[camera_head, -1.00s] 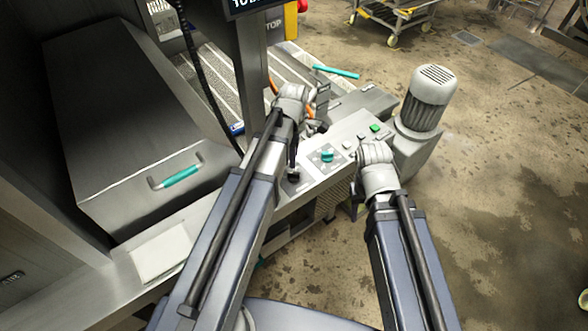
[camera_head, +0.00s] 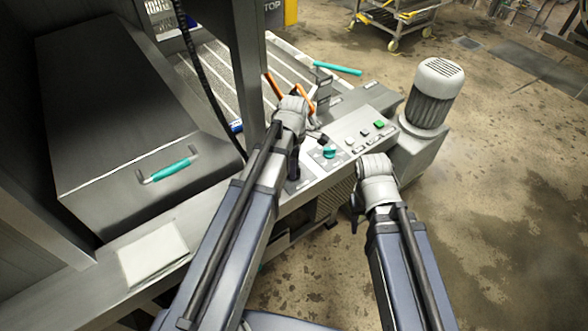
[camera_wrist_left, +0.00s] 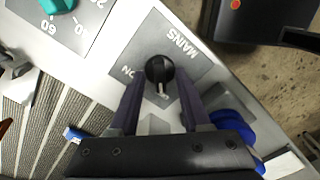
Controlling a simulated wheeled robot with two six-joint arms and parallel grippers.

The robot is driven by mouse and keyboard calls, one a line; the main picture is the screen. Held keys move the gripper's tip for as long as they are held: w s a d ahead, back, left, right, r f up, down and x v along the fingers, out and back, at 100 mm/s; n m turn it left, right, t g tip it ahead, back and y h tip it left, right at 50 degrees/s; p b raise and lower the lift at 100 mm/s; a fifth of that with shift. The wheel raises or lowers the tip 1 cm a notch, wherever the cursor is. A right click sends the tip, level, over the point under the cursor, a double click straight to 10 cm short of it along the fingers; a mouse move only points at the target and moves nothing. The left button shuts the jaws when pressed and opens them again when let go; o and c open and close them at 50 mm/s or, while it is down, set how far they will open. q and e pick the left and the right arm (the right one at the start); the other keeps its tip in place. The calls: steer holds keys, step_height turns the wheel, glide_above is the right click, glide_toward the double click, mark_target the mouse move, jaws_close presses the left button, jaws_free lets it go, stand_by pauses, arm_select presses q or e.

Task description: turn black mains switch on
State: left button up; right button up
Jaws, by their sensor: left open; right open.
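The black mains switch (camera_wrist_left: 160,70) is a round knob with a pale pointer, on a grey plate marked MAINS and ON in the left wrist view. The pointer faces toward my gripper, away from the MAINS lettering. My left gripper (camera_wrist_left: 158,88) is open, its two dark fingers reaching to either side of the knob's near part. I cannot tell whether they touch it. In the head view my left gripper (camera_head: 294,172) points down at the panel and hides the switch. My right gripper (camera_head: 355,214) is open and empty, beside the panel's front edge.
A teal dial (camera_head: 329,152) and a green button (camera_head: 379,124) share the control panel (camera_head: 352,128). A grey motor (camera_head: 431,95) stands at its right end. A steel box with a teal handle (camera_head: 168,170) is at left, with a folded cloth (camera_head: 153,252) before it.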

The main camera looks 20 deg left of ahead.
arm_select(q)
jaws_close()
stand_by(0.4)
stand_by(0.4)
steer(key=m, duration=0.8)
steer(key=shift+m, duration=0.4)
steer(key=m, duration=0.9)
